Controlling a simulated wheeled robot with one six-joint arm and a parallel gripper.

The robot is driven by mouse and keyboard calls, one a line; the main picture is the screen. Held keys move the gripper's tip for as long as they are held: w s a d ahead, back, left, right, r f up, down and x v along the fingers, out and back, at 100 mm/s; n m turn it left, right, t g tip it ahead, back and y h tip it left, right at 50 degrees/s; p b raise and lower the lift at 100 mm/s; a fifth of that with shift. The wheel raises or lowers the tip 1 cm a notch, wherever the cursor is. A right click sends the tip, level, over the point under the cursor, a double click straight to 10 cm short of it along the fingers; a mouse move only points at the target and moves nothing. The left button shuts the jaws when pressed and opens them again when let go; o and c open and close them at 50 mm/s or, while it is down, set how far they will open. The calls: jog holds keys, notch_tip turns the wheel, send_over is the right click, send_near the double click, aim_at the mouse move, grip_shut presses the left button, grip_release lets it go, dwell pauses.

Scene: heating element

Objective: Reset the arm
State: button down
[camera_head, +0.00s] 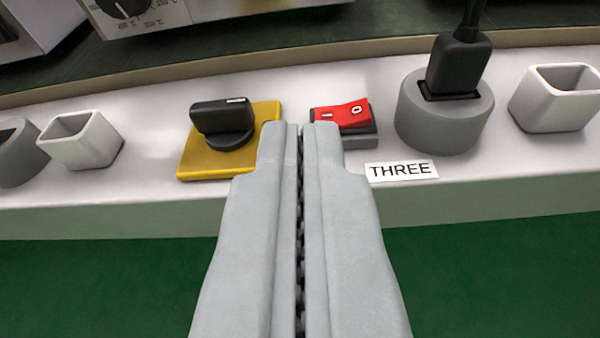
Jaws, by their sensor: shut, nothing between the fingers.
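My gripper (302,126) is shut and empty, its two grey fingers pointing away from me in the middle of the view. Its tips appear between a black rotary knob (222,124) on a yellow plate (200,160) at the left and a red rocker switch (342,115), marked I and 0, at the right. The fingers overlap the plate's right edge and the left side of the switch's base in the picture. I cannot tell whether they touch either.
A label reading THREE (402,170) lies right of my fingers. A round grey socket (440,120) holds a black plug (460,65) with its cable. Square cups (85,140) and (556,98) stand at both sides of the white ledge (60,190). Dialled appliances (130,15) stand behind.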

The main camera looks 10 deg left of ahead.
jog(key=s+r+t, duration=0.1)
jog(key=s+r, duration=1.1)
jog(key=r, duration=0.4)
jog(key=s+r, duration=1.1)
jog(key=r, duration=0.4)
jog(key=s+r, duration=0.3)
jog(key=s, duration=0.9)
jog(key=s+r, duration=0.4)
jog(key=s, duration=0.8)
jog(key=s+d+r+n+t, duration=0.1)
jog(key=s+r, duration=0.2)
jog(key=s, duration=0.9)
jog(key=shift+r+h, duration=0.3)
jog(key=shift+r, duration=0.05)
